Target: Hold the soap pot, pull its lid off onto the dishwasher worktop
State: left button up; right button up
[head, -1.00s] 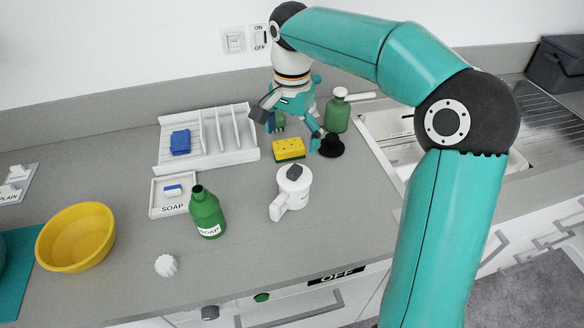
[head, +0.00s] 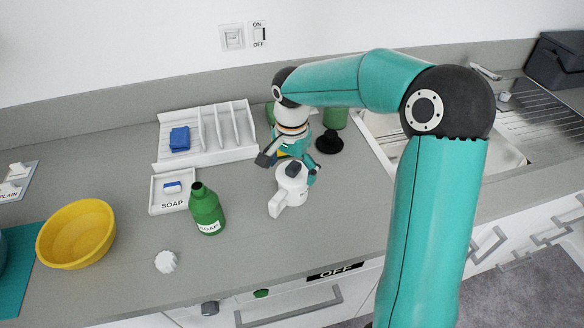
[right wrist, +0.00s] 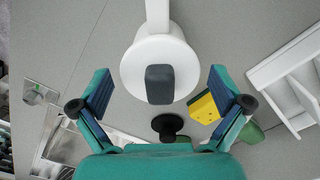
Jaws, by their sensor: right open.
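The soap pot (head: 289,197) is white with a side handle and stands upright on the grey worktop (head: 240,270). Its lid carries a dark grey knob (head: 293,169), which also shows in the right wrist view (right wrist: 160,84). My right gripper (head: 289,164) is open just above and behind the pot. In the right wrist view its two fingers stand apart on either side of the knob, touching nothing that I can see. My left gripper is out of view.
A green soap bottle (head: 206,210) and a small soap tray (head: 155,199) stand left of the pot. A black plunger-like piece (head: 329,142) and green bottle (head: 335,117) stand behind it.

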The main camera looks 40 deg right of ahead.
aim_at(292, 168)
jog(key=c, duration=0.7)
jog(key=shift+s+a+f, duration=0.1)
jog(key=shift+s+a, duration=0.1)
jog(key=shift+s, duration=0.1)
jog(key=c, duration=1.1)
jog(key=o, duration=0.9)
jog(key=shift+o, duration=1.2)
jog(key=shift+w+d+f, duration=0.1)
jog(key=shift+w+d, duration=0.05)
jog(key=shift+w, duration=0.1)
jog(key=shift+r, duration=0.25)
jog(key=shift+w+r, duration=0.1)
jog(key=shift+r, duration=0.15)
notch_tip(292, 168, up, 11)
jog(key=shift+r, duration=0.15)
